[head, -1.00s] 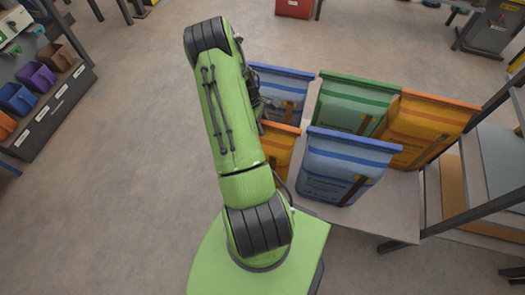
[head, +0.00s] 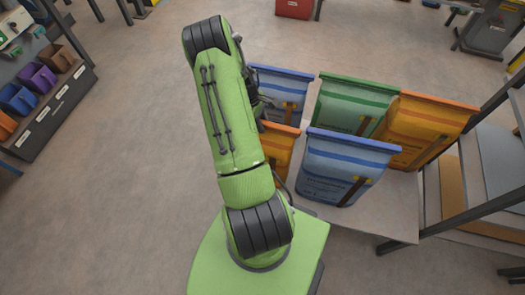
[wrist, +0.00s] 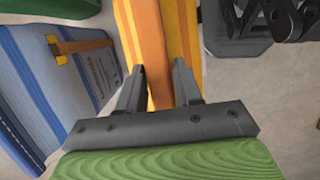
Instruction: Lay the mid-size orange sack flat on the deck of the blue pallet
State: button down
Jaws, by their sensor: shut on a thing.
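My gripper (wrist: 160,88) is shut on an orange sack with yellow stripes, with one finger on each side of it. The sack (wrist: 166,45) runs up between the fingers in the wrist view. In the head view an orange sack (head: 283,143) shows beside my arm, mostly hidden by it and by the blue sack in front; it looks like the held one. A wider orange sack (head: 430,118) stands upright at the right of the group. My gripper is hidden behind my arm in the head view. I see no blue pallet in either view.
A blue sack (head: 342,165) stands close to the held sack and shows in the wrist view (wrist: 62,85). Another blue sack (head: 281,88) and a green sack (head: 352,105) stand behind. A metal-framed rack (head: 490,160) is at the right.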

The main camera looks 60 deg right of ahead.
jog(key=shift+p+v, duration=1.3)
jog(key=shift+v, duration=0.95)
jog(key=shift+w, duration=0.1)
